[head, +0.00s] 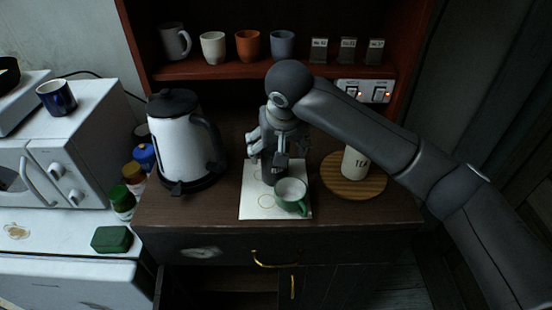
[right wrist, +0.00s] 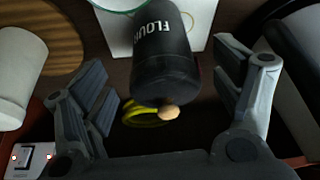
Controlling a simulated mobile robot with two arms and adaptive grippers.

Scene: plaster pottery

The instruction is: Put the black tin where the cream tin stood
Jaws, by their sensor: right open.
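The black tin (right wrist: 165,65), marked FLOUR, shows in the right wrist view between the spread fingers of my right gripper (right wrist: 165,95). A tan knob (right wrist: 169,112) shows at its near end. In the head view my open right gripper (head: 270,165) is above the back of a white sheet (head: 252,205) and mostly hides the black tin. The cream tin (head: 355,162), marked TEA, stands on a round wooden board (head: 372,187) at the right; it also shows in the right wrist view (right wrist: 20,75). My left gripper is out of view.
A green cup (head: 291,197) stands on the sheet, just in front of my right gripper. A white kettle (head: 182,145) stands to the left. A shelf with mugs (head: 248,46) and a socket panel (head: 363,91) are behind. A yellow ring-like thing (right wrist: 140,115) lies beyond the tin.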

